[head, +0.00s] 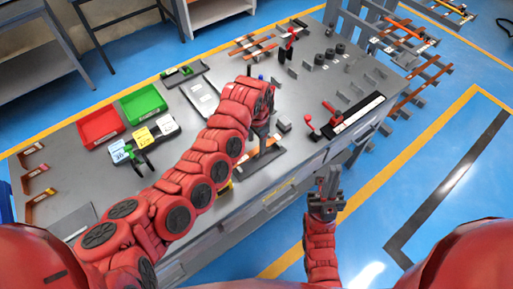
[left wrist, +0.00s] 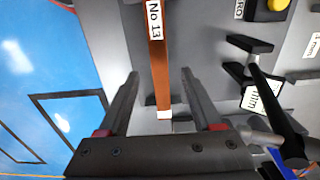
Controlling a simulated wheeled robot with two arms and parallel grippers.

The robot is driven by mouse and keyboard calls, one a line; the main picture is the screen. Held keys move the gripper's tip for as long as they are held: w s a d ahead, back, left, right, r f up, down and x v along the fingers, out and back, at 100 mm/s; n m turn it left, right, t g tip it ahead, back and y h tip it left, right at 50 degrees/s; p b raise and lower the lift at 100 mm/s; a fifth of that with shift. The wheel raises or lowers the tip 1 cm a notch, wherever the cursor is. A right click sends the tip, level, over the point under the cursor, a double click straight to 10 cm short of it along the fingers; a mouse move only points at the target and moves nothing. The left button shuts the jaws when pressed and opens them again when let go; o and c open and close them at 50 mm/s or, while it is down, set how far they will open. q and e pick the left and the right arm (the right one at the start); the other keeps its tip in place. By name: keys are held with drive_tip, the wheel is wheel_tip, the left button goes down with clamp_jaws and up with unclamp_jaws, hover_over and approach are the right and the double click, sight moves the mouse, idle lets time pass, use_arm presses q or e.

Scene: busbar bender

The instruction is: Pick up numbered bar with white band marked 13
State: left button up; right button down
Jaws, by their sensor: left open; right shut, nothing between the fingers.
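The copper-brown bar (left wrist: 160,62) runs lengthwise up the left wrist view. It carries a white label reading "No 13" (left wrist: 154,20) and a white band (left wrist: 164,114) near its lower end. My left gripper (left wrist: 160,74) is open, with one finger on each side of the bar and visible gaps to both. I cannot tell how far the fingers are above it. In the head view my left gripper (head: 262,128) is over the middle of the bench, and the arm hides part of what lies there. My right gripper (head: 328,180) is shut and empty, off the bench's front edge.
A red-handled tool (head: 331,113) stands to the right. In the left wrist view a black-handled part (left wrist: 270,90) lies right of the fingers.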

sight(256, 150)
use_arm(q)
drive_tip(key=shift+f, duration=1.2)
clamp_jaws()
